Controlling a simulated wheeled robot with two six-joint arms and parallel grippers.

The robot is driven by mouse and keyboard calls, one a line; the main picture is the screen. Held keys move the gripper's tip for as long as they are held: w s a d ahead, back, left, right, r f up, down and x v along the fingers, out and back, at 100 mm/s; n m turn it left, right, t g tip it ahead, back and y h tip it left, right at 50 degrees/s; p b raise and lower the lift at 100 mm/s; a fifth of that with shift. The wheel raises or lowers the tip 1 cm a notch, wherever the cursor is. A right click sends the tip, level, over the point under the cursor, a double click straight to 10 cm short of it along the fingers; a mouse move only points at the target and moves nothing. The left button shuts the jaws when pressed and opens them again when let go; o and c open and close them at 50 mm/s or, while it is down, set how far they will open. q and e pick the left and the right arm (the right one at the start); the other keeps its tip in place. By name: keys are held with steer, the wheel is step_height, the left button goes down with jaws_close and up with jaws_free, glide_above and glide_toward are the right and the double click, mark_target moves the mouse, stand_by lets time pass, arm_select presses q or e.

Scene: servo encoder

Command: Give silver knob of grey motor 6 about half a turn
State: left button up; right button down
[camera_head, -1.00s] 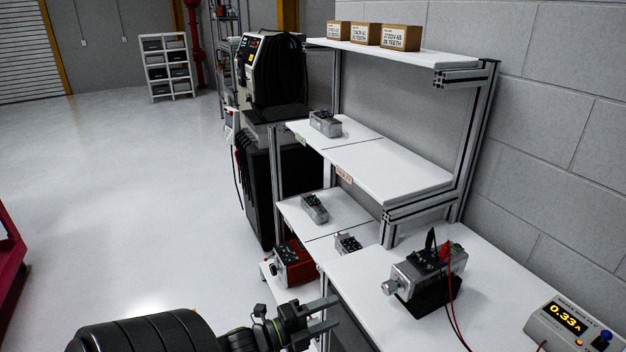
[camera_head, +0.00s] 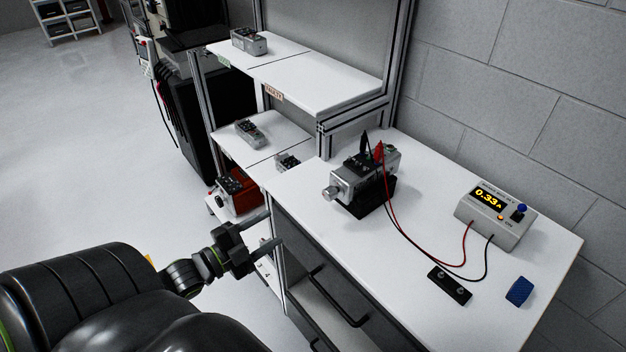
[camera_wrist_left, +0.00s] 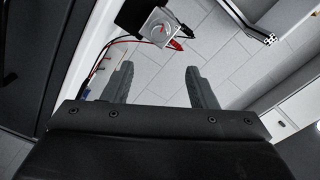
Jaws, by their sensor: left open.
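A grey motor (camera_head: 352,182) rests in a black cradle on the white bench, with a black and a red clip on its top. Its silver knob (camera_head: 329,194) sticks out of the end facing left. My left gripper (camera_head: 268,229) is open and empty, left of the bench's edge, apart from the knob. In the left wrist view, the two open fingers (camera_wrist_left: 158,88) point toward the motor's end face and knob (camera_wrist_left: 158,29), which show beyond them near the top. No number can be read on the motor. My right gripper is not in view.
A meter box (camera_head: 497,212) reading 0.33 is wired to the clips. A black block (camera_head: 449,285) and a blue block (camera_head: 519,291) lie on the bench (camera_head: 400,275). Other motors sit on the shelves (camera_head: 310,85) behind. Drawer handles (camera_head: 335,300) jut from the bench front.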

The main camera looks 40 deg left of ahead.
arm_select(q)
steer(key=n, duration=0.2)
steer(key=b, duration=1)
glide_toward(326, 196)
steer(key=w, duration=0.3)
steer(key=w+d, duration=0.1)
steer(key=w, duration=0.5)
steer(key=shift+d+f, duration=0.2)
steer(key=shift+d, duration=0.1)
steer(key=shift+w+d+r, duration=0.1)
steer(key=shift+w+d, duration=0.05)
steer(key=shift+w, duration=0.4)
steer(key=c, duration=1)
steer(key=shift+o, duration=0.2)
